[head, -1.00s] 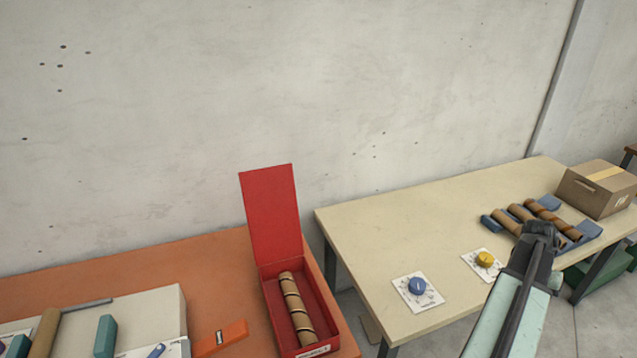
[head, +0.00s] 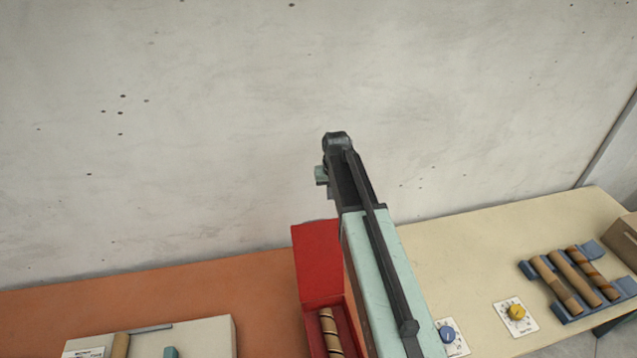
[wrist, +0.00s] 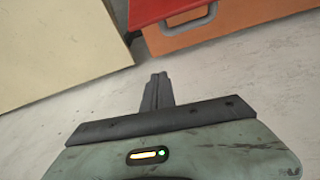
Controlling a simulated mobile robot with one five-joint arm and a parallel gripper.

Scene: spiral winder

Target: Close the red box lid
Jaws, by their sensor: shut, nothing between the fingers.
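The red box lid (head: 318,265) stands open and upright at the back of the red box (head: 347,325) in the head view. Inside the box lies a brown roll with a dark spiral stripe (head: 330,335). My arm crosses in front of the box's right side and hides part of it; the box's front is below the picture. In the wrist view my gripper (wrist: 157,88) is shut and empty, above the grey floor. A red edge (wrist: 165,10), apparently of the box, shows beyond its fingers, apart from them. The fingers are hidden in the head view.
A cream table (head: 490,240) on the right bears a blue dial (head: 447,334), a yellow dial (head: 516,312) and rolls in a blue rack (head: 565,275).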

